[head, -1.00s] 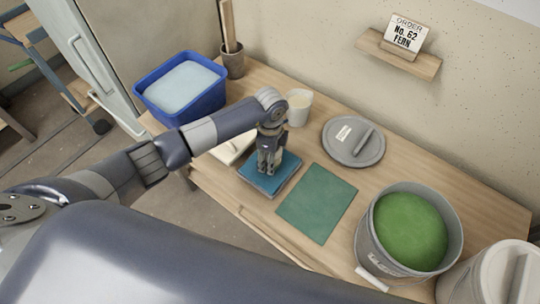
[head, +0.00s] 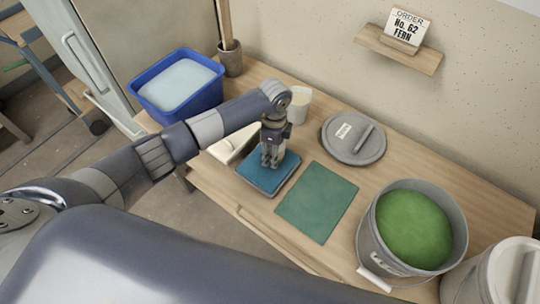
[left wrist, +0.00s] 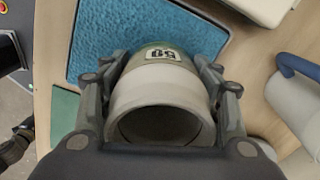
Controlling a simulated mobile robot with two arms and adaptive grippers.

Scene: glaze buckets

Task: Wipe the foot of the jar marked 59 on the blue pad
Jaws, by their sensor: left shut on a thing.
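My left gripper (head: 270,160) is shut on the jar marked 59 (left wrist: 165,92), with one finger on each side of it in the left wrist view. The jar is pale, with a greenish part by its 59 label, and its open mouth faces the wrist camera. The blue pad (head: 260,180) lies flat under the gripper in the head view and shows behind the jar in the left wrist view (left wrist: 95,35). The fingers mostly hide the jar in the head view. I cannot tell whether its foot touches the pad. My right gripper is not in view.
A green mat (head: 316,203) lies beside the pad. A pale box (head: 228,148), a white cup (head: 299,106) and a grey lid (head: 350,150) are nearby. A blue tub (head: 155,100) stands left. A bucket of green glaze (head: 365,235) stands right.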

